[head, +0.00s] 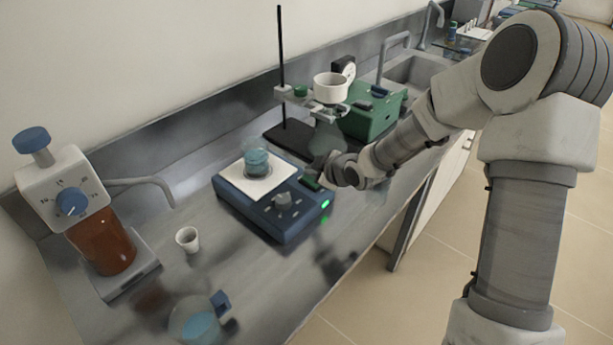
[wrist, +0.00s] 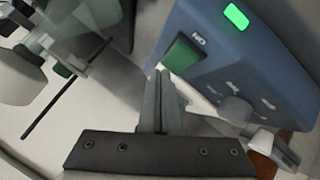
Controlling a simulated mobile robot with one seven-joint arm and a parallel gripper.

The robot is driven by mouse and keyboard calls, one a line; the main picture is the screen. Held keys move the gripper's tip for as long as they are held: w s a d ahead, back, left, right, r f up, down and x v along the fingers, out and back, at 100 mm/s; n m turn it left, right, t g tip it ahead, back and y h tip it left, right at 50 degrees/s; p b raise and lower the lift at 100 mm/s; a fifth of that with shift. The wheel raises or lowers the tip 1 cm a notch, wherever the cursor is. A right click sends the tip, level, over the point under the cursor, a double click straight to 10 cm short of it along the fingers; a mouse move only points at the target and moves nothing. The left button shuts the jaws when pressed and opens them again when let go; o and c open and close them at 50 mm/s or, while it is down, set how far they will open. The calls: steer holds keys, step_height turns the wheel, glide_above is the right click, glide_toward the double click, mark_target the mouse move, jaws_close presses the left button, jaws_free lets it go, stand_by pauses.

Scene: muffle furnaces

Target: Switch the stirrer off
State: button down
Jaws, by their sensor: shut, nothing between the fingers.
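The stirrer (head: 261,217) is a blue box with a white top plate, standing on the bench; a beaker of blue liquid (head: 256,162) sits on its plate. Its front panel has a grey knob (wrist: 236,110), a green rocker switch (wrist: 183,54) and a lit green lamp (wrist: 236,17). The lamp also glows in the head view (head: 325,204). My gripper (wrist: 160,74) is shut and empty, its fingertips close beside the green switch. I cannot tell whether they touch it. In the head view the gripper is at the stirrer's right end, partly hidden by the wrist.
A white cup (head: 187,239) stands left of the stirrer, with a bottle-top dispenser (head: 103,240) beyond it. A flask with blue liquid (head: 198,325) is at the front. A stand with a funnel (head: 330,87) and a green device (head: 372,110) are behind my wrist.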

steer(key=shift+f, duration=0.25)
stand_by(0.5)
steer(key=shift+r+p, duration=0.35)
steer(key=shift+r, duration=0.45)
steer(key=r+p, duration=0.4)
steer(key=r, duration=0.1)
steer(key=shift+s+d, duration=0.25)
steer(key=shift+d, duration=0.05)
